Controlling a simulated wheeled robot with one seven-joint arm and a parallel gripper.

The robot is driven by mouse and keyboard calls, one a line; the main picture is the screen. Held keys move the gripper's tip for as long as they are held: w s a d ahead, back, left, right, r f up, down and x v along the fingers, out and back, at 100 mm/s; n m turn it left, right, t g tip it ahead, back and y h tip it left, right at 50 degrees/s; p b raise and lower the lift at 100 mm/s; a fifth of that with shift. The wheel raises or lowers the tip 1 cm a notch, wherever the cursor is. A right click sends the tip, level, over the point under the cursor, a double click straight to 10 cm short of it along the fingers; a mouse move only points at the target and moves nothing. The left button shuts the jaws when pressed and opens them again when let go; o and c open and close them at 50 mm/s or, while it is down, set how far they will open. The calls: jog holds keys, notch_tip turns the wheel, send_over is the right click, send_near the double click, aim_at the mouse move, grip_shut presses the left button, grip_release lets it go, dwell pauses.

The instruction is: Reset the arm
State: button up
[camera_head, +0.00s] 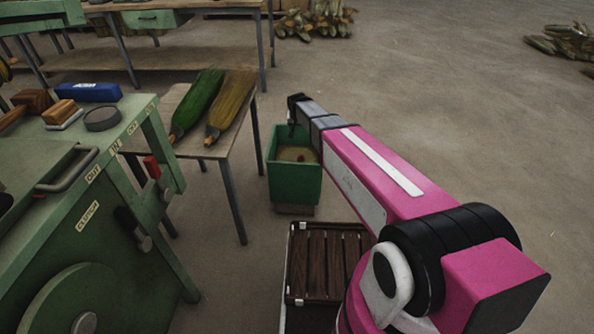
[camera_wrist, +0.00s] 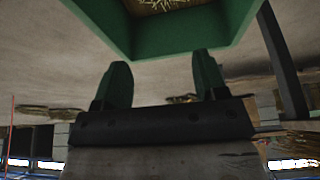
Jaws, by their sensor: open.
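My pink arm (camera_head: 385,175) stretches forward from the lower right in the head view. My gripper (camera_wrist: 163,82) shows in the wrist view with its two dark fingers apart and nothing between them. In the head view the gripper end (camera_head: 297,102) is small and dark, at or over the back rim of a green bin (camera_head: 294,186). The bin also fills the top of the wrist view (camera_wrist: 100,25), beyond the fingers. Some straw-like material lies inside it. I cannot tell whether the gripper touches the bin.
A green machine (camera_head: 110,190) with a red-handled lever stands at left. A dark slatted crate (camera_head: 325,262) sits below my arm.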

jog(key=s+d+r+g, duration=0.1)
jog(key=s+d+g, duration=0.1)
jog(key=s+d, duration=1)
jog(key=s+d+r+g, duration=0.2)
jog(key=s+d, duration=0.9)
jog(key=s, duration=0.6)
jog(key=shift+s+d+n+g, duration=0.3)
jog(key=shift+s+d+n, duration=0.05)
jog(key=shift+d+n, duration=0.05)
